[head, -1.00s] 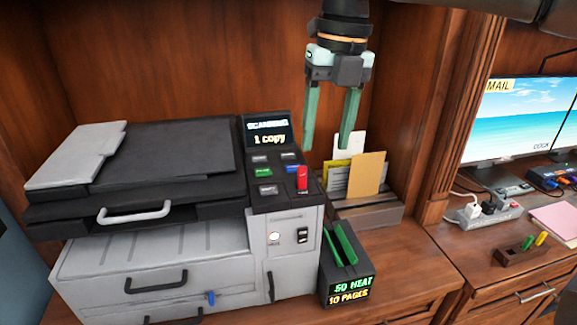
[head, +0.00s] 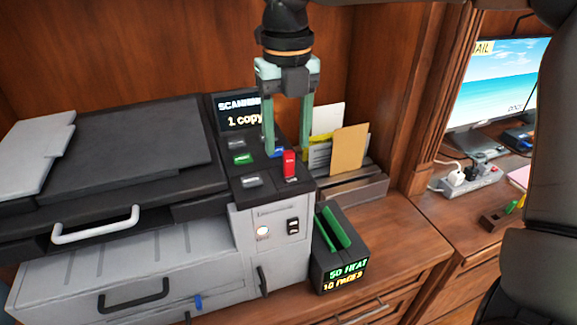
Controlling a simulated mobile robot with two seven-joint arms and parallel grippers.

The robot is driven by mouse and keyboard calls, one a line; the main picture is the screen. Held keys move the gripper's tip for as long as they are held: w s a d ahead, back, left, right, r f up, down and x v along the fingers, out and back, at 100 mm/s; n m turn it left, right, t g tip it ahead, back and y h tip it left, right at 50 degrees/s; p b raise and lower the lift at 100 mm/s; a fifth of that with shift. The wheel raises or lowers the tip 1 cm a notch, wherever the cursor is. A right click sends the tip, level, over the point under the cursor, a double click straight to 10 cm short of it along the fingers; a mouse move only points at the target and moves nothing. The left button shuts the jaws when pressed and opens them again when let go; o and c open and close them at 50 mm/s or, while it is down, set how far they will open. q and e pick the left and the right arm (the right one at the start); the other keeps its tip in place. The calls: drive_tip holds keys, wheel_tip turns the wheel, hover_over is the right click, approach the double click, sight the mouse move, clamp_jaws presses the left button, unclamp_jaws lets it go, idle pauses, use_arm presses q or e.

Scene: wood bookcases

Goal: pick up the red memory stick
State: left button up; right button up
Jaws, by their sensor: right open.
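The red memory stick (head: 289,163) stands upright on the black control panel of the grey copier, at the panel's right edge. My right gripper (head: 287,150) points down with its two green fingers spread, one to the left of the stick and one to the right in the picture. The fingertips are near the stick's height in the picture, and I cannot tell how far behind or above it they are. Nothing is between the fingers that I can see being gripped. My left gripper is not in view.
The copier (head: 120,160) fills the left. A small black box with green slots (head: 340,250) stands at its right. A letter rack (head: 350,195) with cards is behind that box. At the right are a monitor (head: 500,95) and a power strip (head: 468,182). My dark arm link covers the right edge.

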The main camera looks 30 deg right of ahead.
sight(289, 151)
drive_tip(key=f, duration=0.4)
drive_tip(key=shift+s+f, duration=0.2)
drive_tip(key=shift+f, duration=0.2)
clamp_jaws()
